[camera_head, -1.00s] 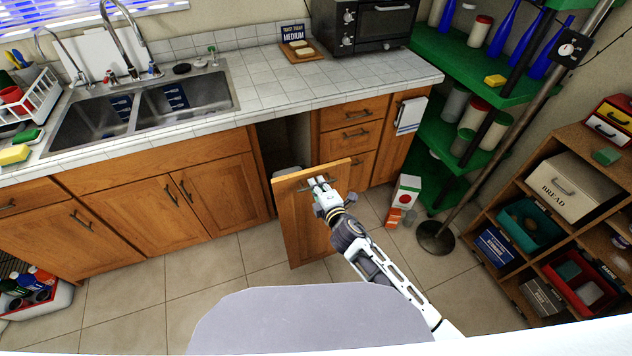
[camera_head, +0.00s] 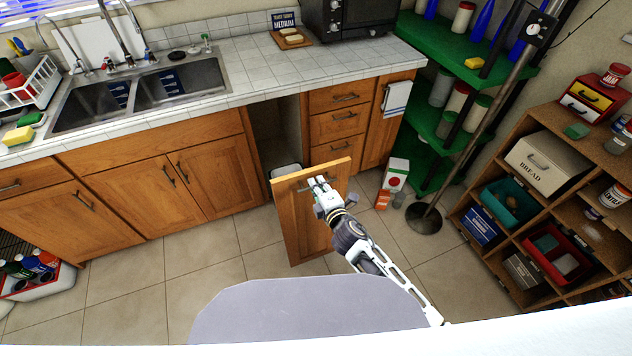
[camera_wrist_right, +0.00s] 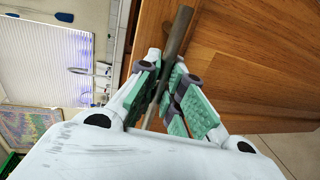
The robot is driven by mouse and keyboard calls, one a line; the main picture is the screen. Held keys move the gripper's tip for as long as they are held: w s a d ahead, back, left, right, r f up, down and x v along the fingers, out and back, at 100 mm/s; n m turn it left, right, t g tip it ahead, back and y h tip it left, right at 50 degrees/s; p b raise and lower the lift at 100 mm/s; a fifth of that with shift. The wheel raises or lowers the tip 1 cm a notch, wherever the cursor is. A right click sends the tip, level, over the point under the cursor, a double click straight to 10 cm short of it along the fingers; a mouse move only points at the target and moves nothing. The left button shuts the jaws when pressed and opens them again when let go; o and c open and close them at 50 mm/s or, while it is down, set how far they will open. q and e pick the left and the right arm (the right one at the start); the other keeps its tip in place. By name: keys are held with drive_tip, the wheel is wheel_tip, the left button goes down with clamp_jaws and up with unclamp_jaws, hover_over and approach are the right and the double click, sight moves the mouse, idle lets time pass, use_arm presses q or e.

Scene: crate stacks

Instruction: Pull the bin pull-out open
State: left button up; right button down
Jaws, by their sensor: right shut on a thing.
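The bin pull-out's wooden front (camera_head: 305,225) stands well out from the cabinet row in the head view, with a dark open gap behind it. The white rim of a bin (camera_head: 287,171) shows just behind the front; the rest of the bin is hidden. My right gripper (camera_head: 319,184) is at the top of the front, shut on its bar handle. In the right wrist view, the green pads of the gripper (camera_wrist_right: 165,92) close around the dark handle (camera_wrist_right: 176,38), next to the wooden front (camera_wrist_right: 240,60). My left gripper is not in view.
A milk-type carton (camera_head: 396,174) and an orange box (camera_head: 383,199) stand on the floor right of the pull-out. A round pole base (camera_head: 424,218) and a wooden shelf unit (camera_head: 470,215) are further right. Tiled floor (camera_head: 205,265) is clear to the left.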

drive_tip(key=shift+s+d+f, duration=0.1)
drive_tip(key=shift+s+d, duration=0.15)
drive_tip(key=shift+s, duration=0.45)
drive_tip(key=shift+s+d, duration=0.2)
drive_tip(key=shift+s, duration=0.45)
drive_tip(key=c, duration=1.8)
unclamp_jaws()
drive_tip(key=shift+v, duration=5.9)
drive_tip(key=shift+d, duration=0.1)
